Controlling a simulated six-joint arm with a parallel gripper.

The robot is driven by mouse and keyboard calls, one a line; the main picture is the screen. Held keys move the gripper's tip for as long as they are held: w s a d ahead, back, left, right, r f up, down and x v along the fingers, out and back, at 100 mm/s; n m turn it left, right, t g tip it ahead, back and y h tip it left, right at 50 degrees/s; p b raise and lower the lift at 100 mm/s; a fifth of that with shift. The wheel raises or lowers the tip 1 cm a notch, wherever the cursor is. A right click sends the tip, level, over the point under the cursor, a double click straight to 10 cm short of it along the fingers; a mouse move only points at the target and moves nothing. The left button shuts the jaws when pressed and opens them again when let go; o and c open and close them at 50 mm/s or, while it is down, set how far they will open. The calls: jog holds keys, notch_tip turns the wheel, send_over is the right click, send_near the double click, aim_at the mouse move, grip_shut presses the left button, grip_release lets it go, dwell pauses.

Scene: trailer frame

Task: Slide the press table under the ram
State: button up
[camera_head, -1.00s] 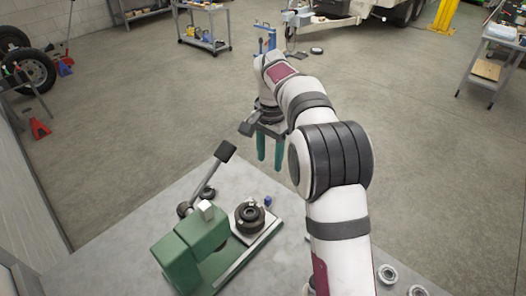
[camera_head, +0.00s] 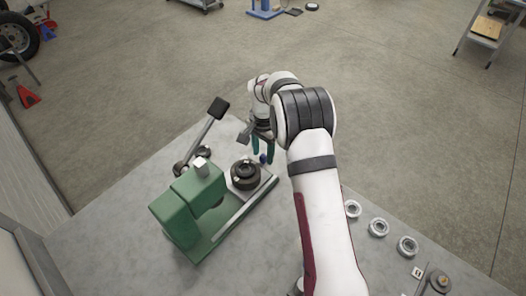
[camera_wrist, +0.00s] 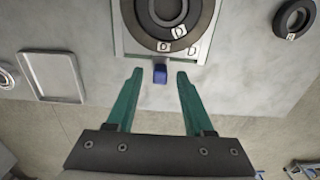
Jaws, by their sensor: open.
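The green press (camera_head: 187,207) stands on the bench with its lever raised and a pale ram top (camera_head: 201,167). Its press table (camera_head: 262,188) extends out to the right of the press body, with a dark round die (camera_head: 245,174) on it. The table also shows in the wrist view (camera_wrist: 118,42), with the die (camera_wrist: 140,35) on top. A small blue knob (camera_wrist: 160,73) is at the table's near end there. My gripper (camera_wrist: 160,76) is open and empty, its teal fingertips either side of the knob in the picture. I cannot tell the remaining height. The ram's lower end is hidden.
Several metal rings (camera_head: 378,228) lie on the bench right of my arm. The wrist view shows a shallow grey tray (camera_wrist: 52,76) at left and a dark ring (camera_wrist: 293,18) at right. The bench's far edge runs close beyond the knob.

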grip_shut()
dwell(1.3)
